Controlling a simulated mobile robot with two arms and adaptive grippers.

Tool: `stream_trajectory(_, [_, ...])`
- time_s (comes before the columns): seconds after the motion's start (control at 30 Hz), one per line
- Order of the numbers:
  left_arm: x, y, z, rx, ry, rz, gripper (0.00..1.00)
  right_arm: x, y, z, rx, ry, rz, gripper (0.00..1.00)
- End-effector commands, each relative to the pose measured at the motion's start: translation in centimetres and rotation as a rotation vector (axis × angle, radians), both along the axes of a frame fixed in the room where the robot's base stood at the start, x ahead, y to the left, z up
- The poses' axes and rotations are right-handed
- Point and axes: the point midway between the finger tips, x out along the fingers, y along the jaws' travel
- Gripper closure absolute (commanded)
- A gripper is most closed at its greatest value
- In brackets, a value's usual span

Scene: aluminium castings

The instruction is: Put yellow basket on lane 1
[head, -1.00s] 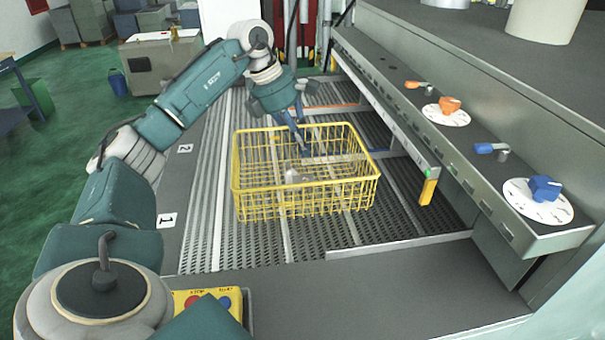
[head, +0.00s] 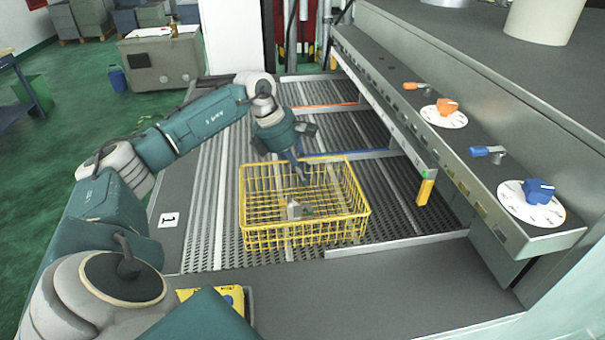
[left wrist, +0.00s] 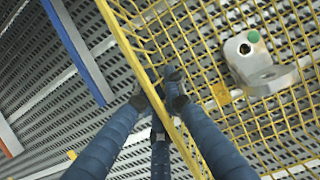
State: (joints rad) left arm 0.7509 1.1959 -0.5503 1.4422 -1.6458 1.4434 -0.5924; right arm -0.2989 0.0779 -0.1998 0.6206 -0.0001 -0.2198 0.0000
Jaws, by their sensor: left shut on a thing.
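The yellow wire basket (head: 305,235) is in the middle of the head view, over the grey slatted conveyor (head: 205,190). I cannot tell whether the basket touches the slats. The lane label "1" (head: 169,220) is on the conveyor's left edge. My right gripper is not in view.
A machine ledge with an orange dial (head: 447,107) and a blue dial (head: 539,191) runs along the right. A rail with an orange end (head: 426,191) stands right of the basket. A grey ledge (head: 390,280) crosses the front. Slats left of the basket are clear.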

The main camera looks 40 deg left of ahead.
Motion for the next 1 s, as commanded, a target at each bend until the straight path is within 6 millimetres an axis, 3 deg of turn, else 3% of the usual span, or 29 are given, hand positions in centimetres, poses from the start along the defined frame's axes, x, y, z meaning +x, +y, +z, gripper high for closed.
stream_trajectory(0.03, [0.0, 0.0, -0.1, -0.002, -0.001, 0.001, 1.0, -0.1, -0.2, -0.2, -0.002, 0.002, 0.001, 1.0])
stream_trajectory(0.1, [0.0, 0.0, -0.1, 0.0, 0.0, 0.0, 0.79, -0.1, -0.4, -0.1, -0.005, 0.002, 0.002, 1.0])
stream_trajectory(0.17, [0.0, 0.0, -0.1, 0.0, 0.0, 0.0, 0.72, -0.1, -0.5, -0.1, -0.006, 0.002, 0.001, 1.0])
stream_trajectory(0.57, [-0.1, 0.2, 0.6, 0.001, -0.001, 0.001, 0.72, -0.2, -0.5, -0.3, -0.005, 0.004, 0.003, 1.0])
stream_trajectory(1.0, [-2.7, 2.3, 8.7, 0.0, -0.003, 0.001, 0.72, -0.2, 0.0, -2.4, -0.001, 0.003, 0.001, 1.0])
